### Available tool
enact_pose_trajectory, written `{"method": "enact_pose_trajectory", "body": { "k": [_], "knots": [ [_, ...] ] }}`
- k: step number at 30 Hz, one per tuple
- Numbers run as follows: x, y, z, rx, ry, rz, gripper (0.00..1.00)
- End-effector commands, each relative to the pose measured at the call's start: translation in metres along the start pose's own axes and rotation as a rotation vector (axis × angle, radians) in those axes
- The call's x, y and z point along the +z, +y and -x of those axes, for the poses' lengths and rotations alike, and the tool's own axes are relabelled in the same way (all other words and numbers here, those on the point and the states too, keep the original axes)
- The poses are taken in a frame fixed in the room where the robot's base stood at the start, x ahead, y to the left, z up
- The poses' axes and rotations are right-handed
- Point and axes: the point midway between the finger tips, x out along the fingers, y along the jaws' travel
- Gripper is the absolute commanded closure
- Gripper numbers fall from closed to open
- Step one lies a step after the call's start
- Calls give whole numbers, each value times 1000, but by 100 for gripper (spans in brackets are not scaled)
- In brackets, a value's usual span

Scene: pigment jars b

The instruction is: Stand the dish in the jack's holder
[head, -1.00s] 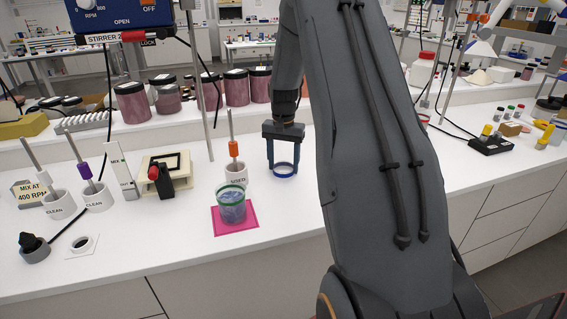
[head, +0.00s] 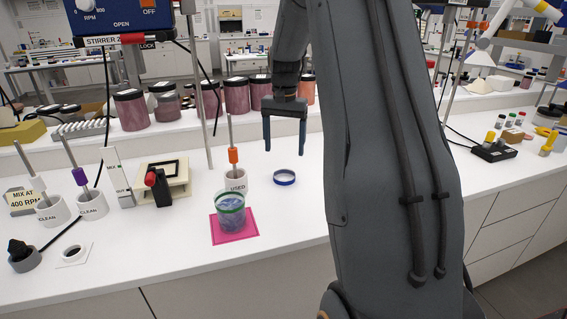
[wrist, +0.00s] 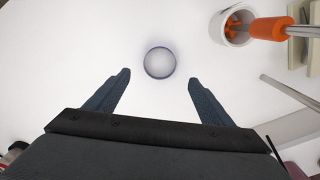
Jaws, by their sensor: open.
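A shallow, round, clear dish with a blue rim (head: 285,178) lies flat on the white bench, right of the cup marked USED. It also shows in the wrist view (wrist: 159,63), centred just beyond the fingertips. My gripper (head: 285,151) is open and empty above the dish, fingers pointing down. In the wrist view the two fingers (wrist: 159,78) are spread wider than the dish. A cream, jack-like unit (head: 165,182) with a red knob stands further left. A dark frame (head: 163,167) lies on its top; I cannot tell for sure whether this is the holder.
Jars (head: 130,110) line the shelf behind.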

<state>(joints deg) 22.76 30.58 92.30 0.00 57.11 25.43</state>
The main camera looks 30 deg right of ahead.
Motion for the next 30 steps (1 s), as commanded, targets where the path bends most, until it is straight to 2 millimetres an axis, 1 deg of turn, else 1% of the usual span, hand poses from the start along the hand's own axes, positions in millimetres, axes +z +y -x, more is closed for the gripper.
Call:
{"method": "enact_pose_trajectory", "body": {
  "k": [3,5,6,8,11,15,19,21,23,30],
  "knots": [
    [-1,0,15,-1,2,0,25],
    [0,0,20,0,1,0,25],
    [0,0,22,0,-1,-2,21],
    [-1,2,22,-7,-14,-31,21],
    [-6,8,12,-40,-82,-184,21],
    [-15,17,-8,-105,-229,-502,21],
    [-22,21,-18,-143,-335,-710,21],
    [-23,21,-22,-152,-365,-765,21],
    [-22,20,-26,-155,-376,-785,21],
    [-15,13,-47,-154,-375,-784,21]
  ]
}}
